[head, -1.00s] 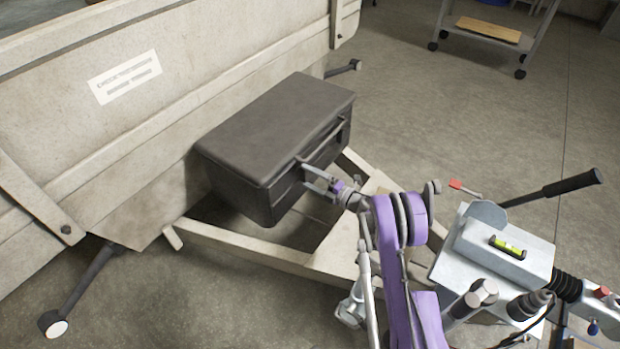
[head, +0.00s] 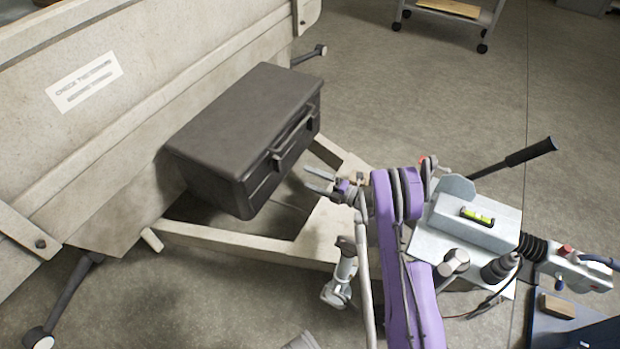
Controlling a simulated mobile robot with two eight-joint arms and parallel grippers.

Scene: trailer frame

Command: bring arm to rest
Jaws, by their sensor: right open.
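My right gripper (head: 320,181) is open and empty, just right of the dark toolbox and apart from its handle. My purple right arm reaches up to it from the bottom of the head view. The toolbox (head: 245,120) is shut, with a grey handle (head: 293,138) on its front face. It sits at the trailer's front, above the pale drawbar frame (head: 235,243). My left gripper is not in view.
The trailer wall (head: 130,90) with a white label (head: 84,81) fills the upper left. Right of my arm stand the metal coupling housing (head: 468,215) with a spirit level (head: 477,216) and a black-gripped lever (head: 528,152). A wheeled cart (head: 450,18) stands far back on open floor.

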